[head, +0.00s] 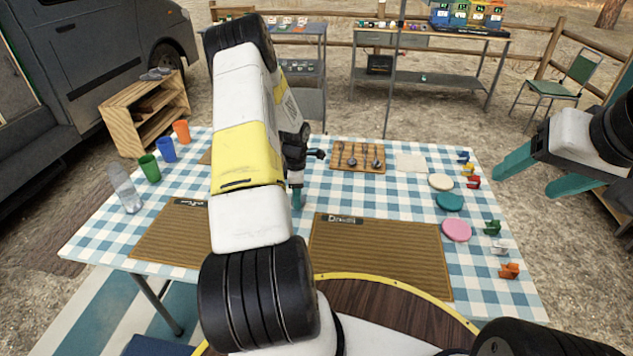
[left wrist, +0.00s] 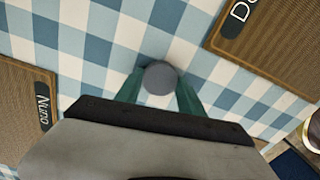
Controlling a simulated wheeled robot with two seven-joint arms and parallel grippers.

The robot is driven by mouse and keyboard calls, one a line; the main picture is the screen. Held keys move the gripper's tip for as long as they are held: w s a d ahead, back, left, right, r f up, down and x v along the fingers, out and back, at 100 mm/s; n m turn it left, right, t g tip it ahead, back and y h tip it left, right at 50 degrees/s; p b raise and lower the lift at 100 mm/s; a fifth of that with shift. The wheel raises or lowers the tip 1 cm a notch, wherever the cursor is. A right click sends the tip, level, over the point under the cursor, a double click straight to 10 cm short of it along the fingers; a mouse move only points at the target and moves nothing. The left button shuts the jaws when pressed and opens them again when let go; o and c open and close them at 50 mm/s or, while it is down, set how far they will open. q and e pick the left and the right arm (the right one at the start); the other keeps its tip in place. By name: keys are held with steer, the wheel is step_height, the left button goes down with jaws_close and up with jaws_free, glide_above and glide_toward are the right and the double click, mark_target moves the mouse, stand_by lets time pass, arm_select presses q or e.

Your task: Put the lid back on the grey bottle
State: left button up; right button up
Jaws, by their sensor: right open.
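The grey bottle (head: 124,190), pale and see-through, stands at the left end of the checked table, beside the green cup. My left gripper (head: 297,198) is low over the middle of the table, well to the right of the bottle; my own arm hides most of it. In the left wrist view, a round grey lid (left wrist: 160,78) sits between the fingertips of my left gripper (left wrist: 160,84), which appear closed on its sides. My right gripper (head: 540,174) is open and empty, out past the table's right edge.
Green (head: 149,168), blue (head: 166,150) and orange (head: 181,131) cups stand behind the bottle. Two brown mats (head: 380,255) lie along the front. A spoon board (head: 358,158), coloured discs (head: 456,230) and small clips (head: 509,271) occupy the right side. Bare cloth shows between the mats.

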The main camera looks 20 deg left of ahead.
arm_select(q)
steer(key=c, duration=0.3)
steer(key=shift+r, duration=0.5)
steer(key=r, duration=0.1)
steer(key=a+r, duration=0.1)
steer(key=shift+s+r, duration=0.2)
steer(key=shift+r, duration=0.15)
steer(key=s+a, duration=0.1)
steer(key=a, duration=0.3)
steer(key=s+a+r, duration=0.1)
steer(key=s+a, duration=0.1)
steer(key=a, duration=0.3)
steer(key=s+a, duration=0.1)
steer(key=a, duration=0.4)
steer(key=shift+s+a+r, duration=0.1)
steer(key=shift+s+r, duration=0.05)
steer(key=shift+s, duration=0.2)
